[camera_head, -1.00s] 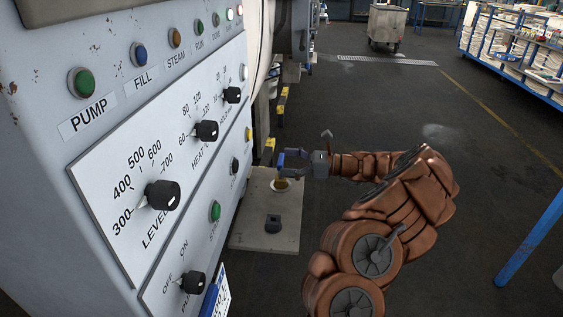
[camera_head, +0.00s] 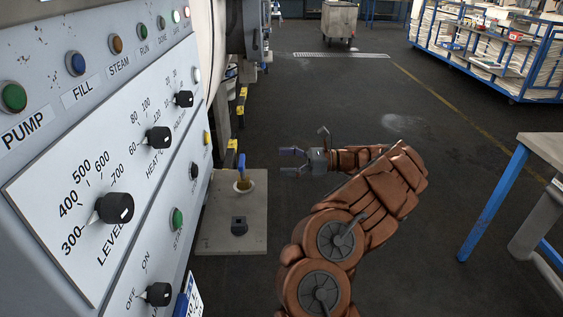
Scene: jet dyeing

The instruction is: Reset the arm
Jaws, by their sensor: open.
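My gripper (camera_head: 291,161) is at the end of my copper-coloured arm, in the middle of the head view. Its two fingers point left and are apart, with nothing between them. It hangs in the air to the right of the grey control panel (camera_head: 45,195), clear of its knobs and buttons. My arm is bent, with its forearm reaching left from the elbow.
A pale floor plate (camera_head: 250,215) with a blue-handled fitting (camera_head: 241,170) lies left of my gripper. A blue-legged table (camera_head: 497,200) stands at the right. A grey cart (camera_head: 340,20) and a loaded blue rack (camera_head: 490,55) stand farther back. The floor between is clear.

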